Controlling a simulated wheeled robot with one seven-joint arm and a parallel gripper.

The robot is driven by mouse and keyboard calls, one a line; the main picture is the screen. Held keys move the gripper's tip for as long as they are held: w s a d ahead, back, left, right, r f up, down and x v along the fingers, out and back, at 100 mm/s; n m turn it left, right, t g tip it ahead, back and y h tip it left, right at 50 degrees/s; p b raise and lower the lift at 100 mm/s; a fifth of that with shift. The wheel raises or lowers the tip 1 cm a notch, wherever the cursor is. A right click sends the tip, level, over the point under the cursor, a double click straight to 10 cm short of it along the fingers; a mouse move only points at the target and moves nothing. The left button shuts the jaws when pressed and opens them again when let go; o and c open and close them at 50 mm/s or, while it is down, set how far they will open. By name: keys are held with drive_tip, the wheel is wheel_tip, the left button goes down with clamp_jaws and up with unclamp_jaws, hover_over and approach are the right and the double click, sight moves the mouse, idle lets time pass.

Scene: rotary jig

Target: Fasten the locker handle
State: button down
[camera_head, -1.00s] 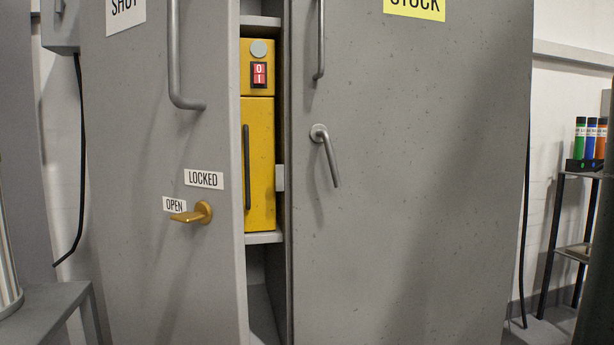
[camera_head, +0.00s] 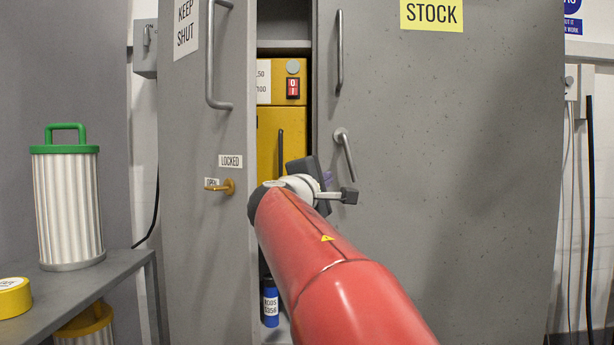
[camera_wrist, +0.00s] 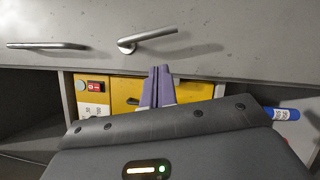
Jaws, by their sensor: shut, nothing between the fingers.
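The brass locker handle (camera_head: 220,187) is on the left locker door (camera_head: 205,240), its lever pointing left at the OPEN label (camera_head: 211,183). The LOCKED label (camera_head: 230,161) sits above it. The left door stands ajar, with a gap between it and the right door (camera_head: 450,180). My gripper (camera_head: 327,178) is in front of the gap, right of the brass handle, partly hidden by my wrist. In the wrist view its purple fingers (camera_wrist: 161,72) are together and empty, below the right door's grey lever (camera_wrist: 148,38). The brass handle is not in the wrist view.
A yellow box (camera_head: 270,140) stands inside the locker, with a blue cylinder (camera_head: 270,302) lower down. The left door has a long grey pull (camera_head: 212,60), the right door another (camera_head: 339,50). A bench (camera_head: 100,290) at left holds a white filter (camera_head: 68,205).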

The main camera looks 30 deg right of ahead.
drive_tip(key=shift+d, duration=0.2)
drive_tip(key=p+x, duration=0.2)
drive_tip(key=x, duration=0.7)
drive_tip(key=shift+w+d, duration=0.25)
drive_tip(key=shift+d, duration=0.05)
drive_tip(key=shift+s+f, duration=0.1)
drive_tip(key=shift+d+n+b, duration=0.2)
drive_tip(key=shift+n+b, duration=0.2)
drive_tip(key=shift+b, duration=0.1)
